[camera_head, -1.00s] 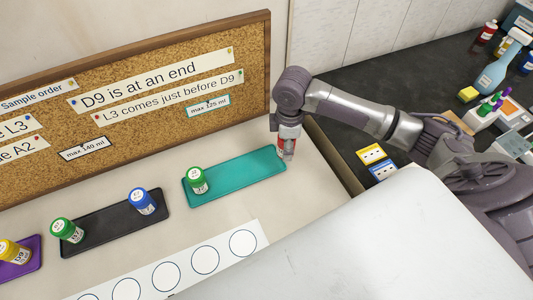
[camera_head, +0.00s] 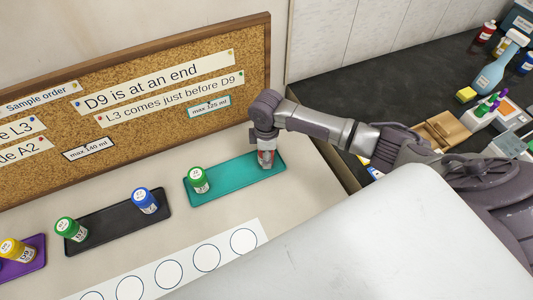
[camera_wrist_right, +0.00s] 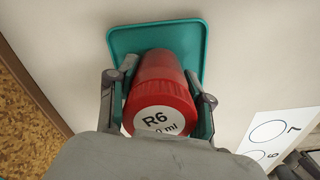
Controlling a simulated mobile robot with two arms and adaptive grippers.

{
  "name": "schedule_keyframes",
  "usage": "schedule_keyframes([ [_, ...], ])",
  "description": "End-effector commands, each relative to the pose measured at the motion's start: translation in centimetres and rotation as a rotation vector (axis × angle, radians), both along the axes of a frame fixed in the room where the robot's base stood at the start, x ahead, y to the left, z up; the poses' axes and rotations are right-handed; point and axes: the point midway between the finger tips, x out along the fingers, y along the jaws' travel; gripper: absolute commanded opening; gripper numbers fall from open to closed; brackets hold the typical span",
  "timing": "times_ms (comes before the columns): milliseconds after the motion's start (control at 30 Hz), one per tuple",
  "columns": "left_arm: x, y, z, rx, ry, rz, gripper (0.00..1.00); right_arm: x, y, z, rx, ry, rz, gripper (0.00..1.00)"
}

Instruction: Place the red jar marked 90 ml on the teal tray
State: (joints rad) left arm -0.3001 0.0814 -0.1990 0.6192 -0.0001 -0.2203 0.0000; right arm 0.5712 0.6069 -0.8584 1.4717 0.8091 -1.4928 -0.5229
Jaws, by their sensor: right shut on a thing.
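My right gripper (camera_head: 266,160) is shut on the red jar (camera_wrist_right: 160,85), at the right end of the teal tray (camera_head: 229,184). The jar's lid reads R6 in the right wrist view, with a partly hidden volume ending in "ml". In the head view the jar is mostly covered by the gripper. I cannot tell whether its base touches the tray. The teal tray also shows behind the jar in the right wrist view (camera_wrist_right: 194,35). A green-capped jar (camera_head: 199,181) stands on the tray's left end. My left gripper is not in view.
A black tray (camera_head: 106,224) holds a green-capped and a blue-capped jar. A purple tray (camera_head: 36,266) with a yellow jar is at far left. A white strip with circles (camera_head: 225,258) lies in front. A corkboard (camera_head: 170,65) with notes stands behind. Bottles stand on the dark bench (camera_head: 400,65).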

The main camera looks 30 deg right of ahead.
Motion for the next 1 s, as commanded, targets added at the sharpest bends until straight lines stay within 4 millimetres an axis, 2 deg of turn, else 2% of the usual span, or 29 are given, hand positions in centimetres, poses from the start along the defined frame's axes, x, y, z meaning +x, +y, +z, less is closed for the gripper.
schedule_keyframes([
  [67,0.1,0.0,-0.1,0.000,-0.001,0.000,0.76,0.0,0.0,-0.2,0.000,0.000,0.000,0.13],
  [100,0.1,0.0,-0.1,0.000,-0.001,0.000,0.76,0.0,0.0,-0.3,0.000,0.001,-0.001,0.52],
  [233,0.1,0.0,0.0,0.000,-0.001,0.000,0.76,0.0,0.0,-0.2,0.000,0.000,0.000,0.74],
  [533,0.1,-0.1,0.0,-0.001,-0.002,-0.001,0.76,0.0,0.0,-0.2,0.000,0.000,0.000,0.76],
  [667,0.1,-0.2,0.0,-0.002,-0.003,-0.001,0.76,0.1,0.0,0.6,0.000,-0.002,0.000,0.76],
  [767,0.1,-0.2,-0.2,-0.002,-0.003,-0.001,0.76,0.1,-0.1,2.0,0.001,-0.003,0.000,0.76],
  [1000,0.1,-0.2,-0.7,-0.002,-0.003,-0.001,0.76,0.2,-0.1,7.3,0.000,-0.004,0.000,0.76],
])
